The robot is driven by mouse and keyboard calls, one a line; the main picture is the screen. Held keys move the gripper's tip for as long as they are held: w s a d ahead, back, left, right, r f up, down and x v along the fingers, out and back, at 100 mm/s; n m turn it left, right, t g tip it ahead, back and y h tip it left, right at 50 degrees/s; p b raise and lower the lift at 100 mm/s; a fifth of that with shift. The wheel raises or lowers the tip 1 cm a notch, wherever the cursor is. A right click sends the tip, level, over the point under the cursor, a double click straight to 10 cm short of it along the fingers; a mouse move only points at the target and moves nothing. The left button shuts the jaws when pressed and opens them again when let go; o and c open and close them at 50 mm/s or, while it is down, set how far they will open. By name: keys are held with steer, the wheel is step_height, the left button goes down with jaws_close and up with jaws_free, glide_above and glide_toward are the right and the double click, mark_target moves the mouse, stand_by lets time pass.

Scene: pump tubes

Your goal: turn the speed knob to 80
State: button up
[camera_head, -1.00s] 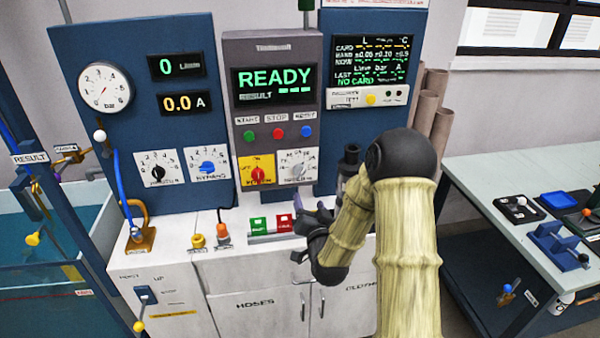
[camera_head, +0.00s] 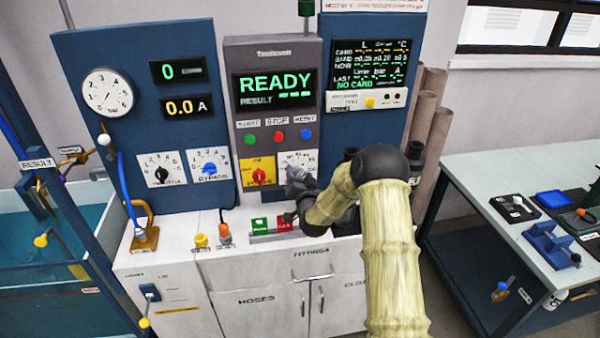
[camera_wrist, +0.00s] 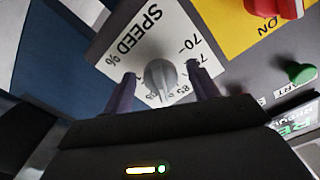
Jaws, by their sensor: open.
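The speed knob (camera_wrist: 160,78) is a grey knob on a white dial plate (camera_wrist: 140,35) lettered "SPEED %", with numbers around it, 70 among them. In the wrist view my gripper (camera_wrist: 162,88) is open, one finger on each side of the knob. I cannot tell whether the fingers touch it. The knob's exact reading is not clear. In the head view my gripper (camera_head: 297,182) is in front of the dial plate (camera_head: 299,160) and hides the knob.
The red main switch (camera_head: 259,175) on its yellow plate is just left of the speed dial. Start, stop and reset buttons (camera_head: 279,137) are above. The READY screen (camera_head: 275,89) is higher up. Green and red blocks (camera_head: 260,224) sit on the counter below.

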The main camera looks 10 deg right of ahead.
steer(key=shift+w, duration=0.35)
steer(key=c, duration=1)
